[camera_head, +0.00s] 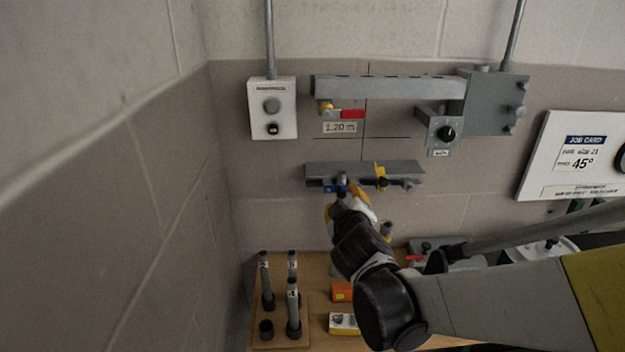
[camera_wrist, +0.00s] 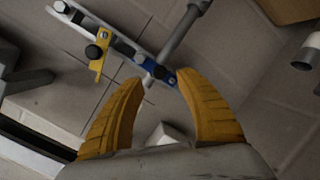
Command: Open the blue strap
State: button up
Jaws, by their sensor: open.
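The blue strap (camera_wrist: 161,71) sits on a grey wall rail (camera_wrist: 124,42), with a dark knob on it. In the head view the blue strap (camera_head: 334,188) shows under the left part of the rail (camera_head: 365,170), just beyond my gripper. A grey rod stands against the rail beside the blue strap. A yellow strap (camera_head: 381,176) with a dark knob is on the same rail to the right. My gripper (camera_wrist: 160,82) has yellow fingers spread apart, with the blue strap's end between or just beyond the tips. Contact cannot be told.
Above are a grey beam (camera_head: 390,87) with a red handle (camera_head: 352,114), and a white control box (camera_head: 273,108). Below, a wooden bench has a rack of grey tubes (camera_head: 292,310), an orange box (camera_head: 342,291) and a white-yellow box (camera_head: 343,323). A job card (camera_head: 577,155) is at right.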

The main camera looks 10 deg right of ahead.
aim_at(342, 194)
jog(key=b+x, duration=0.1)
jog(key=x, duration=0.4)
jog(key=shift+c, duration=0.5)
grip_shut()
